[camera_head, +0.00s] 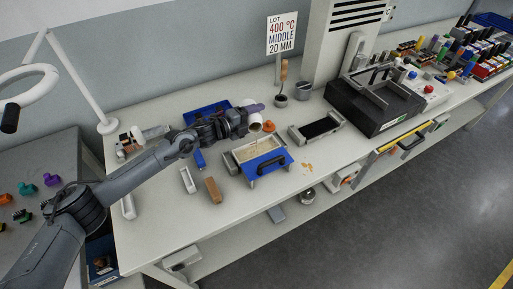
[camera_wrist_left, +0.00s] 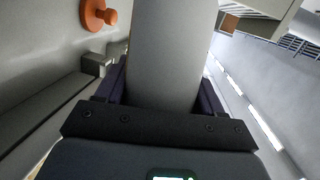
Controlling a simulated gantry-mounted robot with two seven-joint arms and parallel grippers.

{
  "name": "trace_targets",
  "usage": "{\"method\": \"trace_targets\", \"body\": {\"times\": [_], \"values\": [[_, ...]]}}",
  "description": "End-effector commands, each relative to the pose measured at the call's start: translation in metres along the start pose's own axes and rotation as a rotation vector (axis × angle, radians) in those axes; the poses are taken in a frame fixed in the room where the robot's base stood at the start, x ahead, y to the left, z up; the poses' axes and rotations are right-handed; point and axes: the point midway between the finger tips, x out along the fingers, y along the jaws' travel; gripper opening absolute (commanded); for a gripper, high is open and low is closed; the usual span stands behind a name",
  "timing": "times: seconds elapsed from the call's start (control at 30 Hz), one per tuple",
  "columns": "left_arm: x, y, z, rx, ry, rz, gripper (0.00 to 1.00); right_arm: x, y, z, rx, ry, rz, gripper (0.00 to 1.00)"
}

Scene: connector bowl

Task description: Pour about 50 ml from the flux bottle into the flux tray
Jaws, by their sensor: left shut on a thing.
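My left gripper (camera_head: 244,118) is shut on a pale cylindrical bottle, the flux bottle (camera_head: 255,121), above the middle of the bench. In the left wrist view the bottle (camera_wrist_left: 170,50) is a plain grey cylinder between the fingers; its mouth and contents are hidden. A shallow tray with tan contents (camera_head: 238,159) and a blue handled front lies below the gripper in the head view. A metal tray with a dark inside (camera_head: 297,136) is to its right. No label shows which one is the flux tray. My right gripper is not in view.
An orange knob-like piece (camera_head: 269,127) stands near the bottle and shows in the left wrist view (camera_wrist_left: 98,15). A blue bin (camera_head: 200,110) lies behind the arm. A brown block (camera_head: 213,190) lies at the front. A black machine (camera_head: 375,103) stands right. Tan specks (camera_head: 308,167) mark the bench.

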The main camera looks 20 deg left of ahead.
Motion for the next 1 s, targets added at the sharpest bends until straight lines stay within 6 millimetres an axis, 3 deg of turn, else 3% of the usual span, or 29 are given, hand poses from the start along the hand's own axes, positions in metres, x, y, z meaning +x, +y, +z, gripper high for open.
{"method": "trace_targets", "body": {"times": [1.0], "values": [[0.0003,-0.0024,0.0005,0.041,-0.006,-0.02,0.26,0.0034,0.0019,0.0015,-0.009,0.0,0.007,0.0]]}}
